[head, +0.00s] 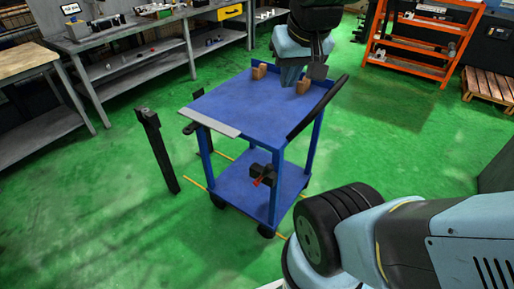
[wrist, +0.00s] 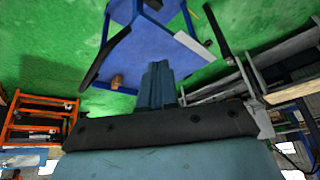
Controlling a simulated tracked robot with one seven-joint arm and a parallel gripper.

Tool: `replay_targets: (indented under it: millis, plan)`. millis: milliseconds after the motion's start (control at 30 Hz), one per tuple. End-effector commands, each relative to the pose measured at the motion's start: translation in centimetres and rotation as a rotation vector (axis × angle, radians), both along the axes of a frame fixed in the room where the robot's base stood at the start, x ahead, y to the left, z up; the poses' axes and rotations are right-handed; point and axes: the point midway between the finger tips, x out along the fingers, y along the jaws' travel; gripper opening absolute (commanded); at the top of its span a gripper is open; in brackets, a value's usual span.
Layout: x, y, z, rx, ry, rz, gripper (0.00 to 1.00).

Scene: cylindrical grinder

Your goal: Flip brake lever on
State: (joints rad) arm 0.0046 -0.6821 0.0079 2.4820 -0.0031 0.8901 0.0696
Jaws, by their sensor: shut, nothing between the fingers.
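A blue two-shelf cart (head: 232,108) stands on the green floor in the head view. A small red lever (head: 257,182) sits at a black bracket (head: 266,171) on the near side of the cart, below the top shelf. It is likely the brake lever; its exact position is too small to tell. My gripper (head: 289,82) shows at the upper middle, over the far side of the cart top and well away from the lever. In the wrist view my gripper (wrist: 158,72) is shut and empty, with the cart (wrist: 155,45) beyond it. I cannot make out the lever there.
Two brown blocks (head: 303,86) lie on the cart top. A black handle bar (head: 318,107) slants along its right side. A black post (head: 156,150) stands left of the cart. Grey workbenches line the left, and an orange rack (head: 415,47) stands behind. Green floor around the cart is mostly clear.

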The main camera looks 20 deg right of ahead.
Motion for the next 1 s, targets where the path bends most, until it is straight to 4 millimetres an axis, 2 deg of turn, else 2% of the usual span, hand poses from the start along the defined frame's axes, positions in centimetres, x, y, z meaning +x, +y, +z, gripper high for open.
replay_targets:
  millis: [267,467,767,1000]
  plan:
    - [5.5,-0.2,-3.1,0.056,0.127,-0.182,0.00]
    - [9.3,-0.6,-6.2,0.087,0.214,-0.324,0.00]
    - [14.3,-1.1,-12.3,0.119,0.339,-0.541,0.00]
    - [17.4,-1.5,-18.3,0.127,0.432,-0.717,0.00]
